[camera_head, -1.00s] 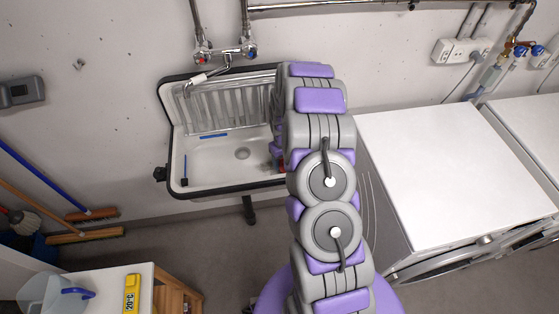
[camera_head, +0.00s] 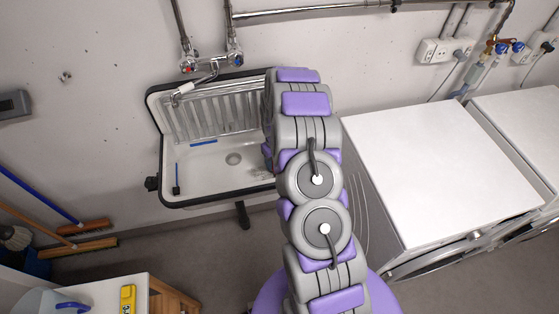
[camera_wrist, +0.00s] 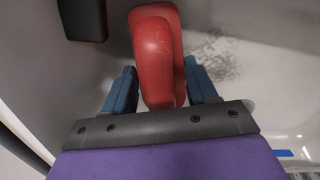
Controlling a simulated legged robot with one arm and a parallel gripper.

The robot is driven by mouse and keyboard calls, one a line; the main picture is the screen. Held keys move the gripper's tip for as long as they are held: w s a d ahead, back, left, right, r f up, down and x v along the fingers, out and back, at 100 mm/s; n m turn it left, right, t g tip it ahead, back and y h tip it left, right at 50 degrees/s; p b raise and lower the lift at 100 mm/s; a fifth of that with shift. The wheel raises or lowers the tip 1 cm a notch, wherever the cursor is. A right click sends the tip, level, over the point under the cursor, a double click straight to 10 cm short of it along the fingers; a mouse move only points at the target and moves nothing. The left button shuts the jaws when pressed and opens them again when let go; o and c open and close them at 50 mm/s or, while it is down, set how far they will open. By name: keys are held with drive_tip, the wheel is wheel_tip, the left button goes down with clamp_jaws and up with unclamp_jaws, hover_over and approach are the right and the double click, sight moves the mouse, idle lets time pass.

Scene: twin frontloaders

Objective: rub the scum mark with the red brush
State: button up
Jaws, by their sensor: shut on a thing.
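The red brush (camera_wrist: 158,55) is between the two blue fingers of my gripper (camera_wrist: 161,86) in the wrist view, and the gripper is shut on it. The scum mark (camera_wrist: 212,52) is a patch of grey specks on the white basin, just right of the brush. I cannot tell whether the brush touches the basin. In the head view a small part of the mark (camera_head: 260,174) shows at the right of the sink (camera_head: 205,172), beside my arm. My arm hides the gripper and brush there.
A blue strip (camera_head: 203,142) and a thin blue-and-black brush (camera_head: 177,179) lie in the sink. A tap (camera_head: 210,72) hangs over its back. A white-topped machine (camera_head: 430,170) stands close on the right. Brooms (camera_head: 85,247) lean at the left.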

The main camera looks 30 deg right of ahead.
drive_tip(key=shift+w+a+f, duration=0.1)
drive_tip(key=shift+w+a, duration=0.05)
drive_tip(key=shift+a, duration=0.45)
drive_tip(key=shift+w+a, duration=0.15)
drive_tip(key=shift+a, duration=0.45)
